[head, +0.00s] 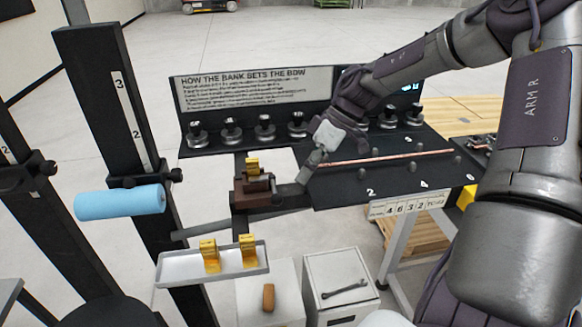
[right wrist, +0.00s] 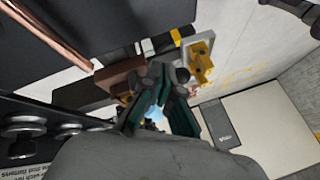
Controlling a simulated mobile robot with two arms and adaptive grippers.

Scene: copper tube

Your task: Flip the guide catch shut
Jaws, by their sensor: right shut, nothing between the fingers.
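The guide is a brown block (head: 252,197) with a gold piece (head: 252,165) on top, standing on a dark bar left of the black bench. Small dark parts show at the block's right side; I cannot tell which is the catch or how it lies. My right gripper (head: 306,174) is just right of the block, pointing down, shut and empty. In the right wrist view the brown block (right wrist: 117,72) is beside my right gripper's fingertips (right wrist: 166,78), which partly cover it. I cannot tell whether they touch. My left gripper is in neither view.
A copper tube (head: 385,157) lies along the bench (head: 335,190) to the right. Several black knobs line the bench's back under a text panel (head: 250,92). A white tray (head: 180,269) with two gold pieces is below left. A blue roll (head: 120,202) sticks out at the left.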

